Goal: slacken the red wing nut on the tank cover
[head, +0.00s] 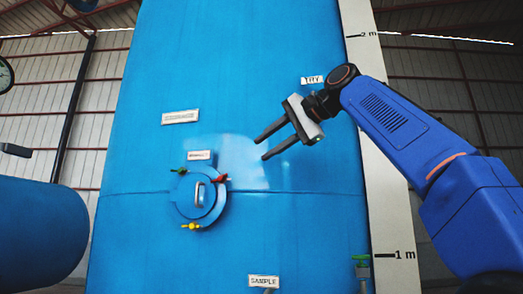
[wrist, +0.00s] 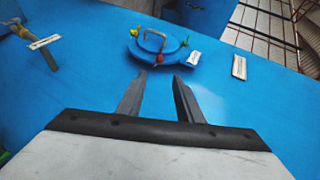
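The red wing nut (head: 220,178) sits at the right edge of the round blue tank cover (head: 186,211), and it also shows in the wrist view (wrist: 159,57). A green wing nut (head: 178,170) is at the cover's upper left and a yellow wing nut (head: 191,226) at its bottom. A metal handle (head: 200,194) stands on the cover. My gripper (head: 260,149) is open and empty, up and to the right of the red wing nut, apart from it. In the wrist view my gripper (wrist: 160,78) has its two fingers spread below the cover.
The tall blue tank (head: 130,120) fills the middle. Labels reading TRY (head: 312,80) and SAMPLE (head: 264,281) are on it. A green-handled valve (head: 361,265) is at the lower right. A blue cylinder (head: 35,235) lies at the left. The tank face between gripper and cover is clear.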

